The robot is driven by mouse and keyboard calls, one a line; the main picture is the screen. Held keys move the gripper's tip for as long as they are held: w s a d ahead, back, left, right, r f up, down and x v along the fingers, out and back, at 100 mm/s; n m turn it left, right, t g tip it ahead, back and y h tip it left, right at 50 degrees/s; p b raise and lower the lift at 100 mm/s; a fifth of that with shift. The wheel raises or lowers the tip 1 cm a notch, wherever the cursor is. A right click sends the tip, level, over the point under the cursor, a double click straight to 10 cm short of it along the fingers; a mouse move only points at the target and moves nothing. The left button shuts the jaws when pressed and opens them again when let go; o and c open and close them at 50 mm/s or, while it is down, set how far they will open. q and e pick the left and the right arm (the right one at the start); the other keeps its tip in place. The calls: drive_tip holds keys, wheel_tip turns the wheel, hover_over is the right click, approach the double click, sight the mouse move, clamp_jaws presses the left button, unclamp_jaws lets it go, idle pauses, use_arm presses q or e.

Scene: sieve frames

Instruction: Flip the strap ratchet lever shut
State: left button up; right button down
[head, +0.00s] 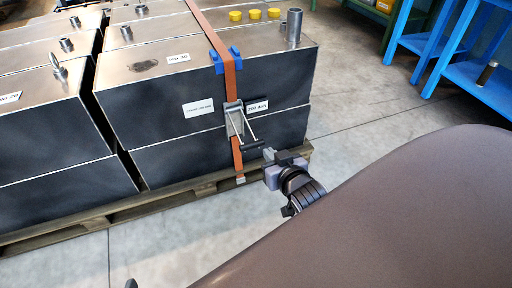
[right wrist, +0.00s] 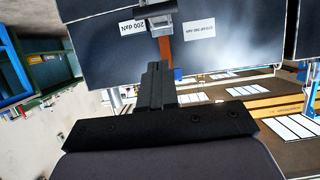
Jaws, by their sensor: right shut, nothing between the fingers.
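The strap ratchet (head: 235,118) is a grey metal buckle on an orange strap (head: 229,77) that runs down the front of a dark box. Its lever (head: 252,142) stands out from the box, with a dark bar at its end. My right gripper (head: 268,154) is shut and empty, just right of and slightly below the lever's end; I cannot tell whether they touch. In the right wrist view the shut fingers (right wrist: 155,78) point toward the strap (right wrist: 166,50), below the ratchet (right wrist: 160,18). My left gripper is not recognisable in either view.
The dark boxes (head: 180,115) stand on a wooden pallet (head: 185,192). Blue corner guards (head: 235,53), yellow caps (head: 254,14) and metal stubs are on top. Blue stands (head: 460,75) are at the right. Concrete floor (head: 350,120) is clear between. A small dark tip shows at the bottom edge.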

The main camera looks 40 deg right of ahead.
drive_tip(key=b, duration=0.4)
hover_over(253, 147)
drive_tip(key=s, duration=0.4)
wheel_tip(253, 147, down, 4)
drive_tip(key=shift+w+a+f+b, duration=0.15)
drive_tip(key=shift+w+f+b, duration=0.2)
drive_tip(key=shift+f, duration=0.15)
drive_tip(key=shift+w+a+f+b, duration=0.2)
drive_tip(key=shift+f+b, duration=0.1)
drive_tip(key=shift+f, duration=0.2)
use_arm(q)
drive_tip(key=shift+w+d+f+n+h, duration=0.1)
drive_tip(key=shift+w+d+f+h, duration=0.1)
drive_tip(key=shift+d+h, duration=0.35)
drive_tip(key=shift+w+d+f+n+h, duration=0.1)
drive_tip(key=shift+w+d+f+h, duration=0.15)
drive_tip(key=shift+d, duration=0.4)
drive_tip(key=shift+w+d+f+n+h, duration=0.1)
drive_tip(key=shift+d+f+h, duration=0.05)
drive_tip(key=shift+d+h, duration=0.4)
use_arm(e)
drive_tip(key=shift+w+d+f, duration=0.1)
drive_tip(key=shift+w+f, duration=0.15)
drive_tip(key=shift+f, duration=0.2)
drive_tip(key=shift+f, duration=0.15)
